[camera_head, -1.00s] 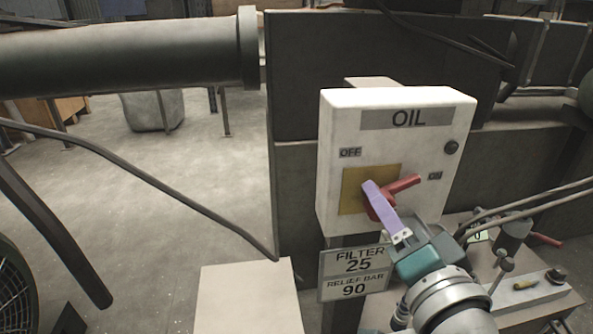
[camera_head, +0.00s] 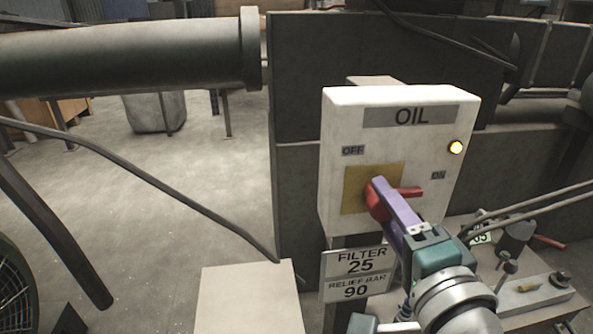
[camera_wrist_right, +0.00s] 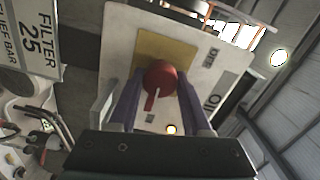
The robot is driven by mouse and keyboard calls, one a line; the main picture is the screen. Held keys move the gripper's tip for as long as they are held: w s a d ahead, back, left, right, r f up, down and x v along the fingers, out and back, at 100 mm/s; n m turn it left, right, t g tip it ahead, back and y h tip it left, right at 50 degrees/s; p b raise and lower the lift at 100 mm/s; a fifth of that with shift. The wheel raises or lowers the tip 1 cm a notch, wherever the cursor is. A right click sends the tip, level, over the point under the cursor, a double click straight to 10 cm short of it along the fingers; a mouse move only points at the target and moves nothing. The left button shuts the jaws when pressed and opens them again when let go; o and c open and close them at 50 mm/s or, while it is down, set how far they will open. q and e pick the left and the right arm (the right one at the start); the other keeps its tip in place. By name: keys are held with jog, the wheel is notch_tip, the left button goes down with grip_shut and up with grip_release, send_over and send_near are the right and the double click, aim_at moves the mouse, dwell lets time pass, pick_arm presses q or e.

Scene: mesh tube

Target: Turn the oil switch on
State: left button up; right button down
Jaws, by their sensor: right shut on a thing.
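The white oil switch box (camera_head: 339,118) has a red rotary switch (camera_head: 408,192) on a yellow plate (camera_head: 355,188). The switch's pointer extends right, toward the ON label (camera_head: 438,175) and away from the OFF label (camera_head: 353,150). A lamp (camera_head: 456,147) at the box's upper right glows yellow. My right gripper (camera_head: 385,196) has its purple fingers at the switch and is shut on it. In the right wrist view, the fingers (camera_wrist_right: 158,88) flank the round red knob (camera_wrist_right: 160,74). The left gripper is not in view.
A FILTER 25 sign (camera_head: 356,268) hangs below the box. A bench with fittings and cables (camera_head: 535,302) lies at the lower right. A large dark pipe (camera_head: 120,58) runs across the upper left. Open floor (camera_head: 180,200) shows at left.

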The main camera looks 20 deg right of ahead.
jog(key=shift+c, duration=1.7)
grip_release()
jog(key=shift+s, duration=0.15)
jog(key=v, duration=0.9)
jog(key=shift+s+a, duration=0.15)
jog(key=shift+s, duration=0.15)
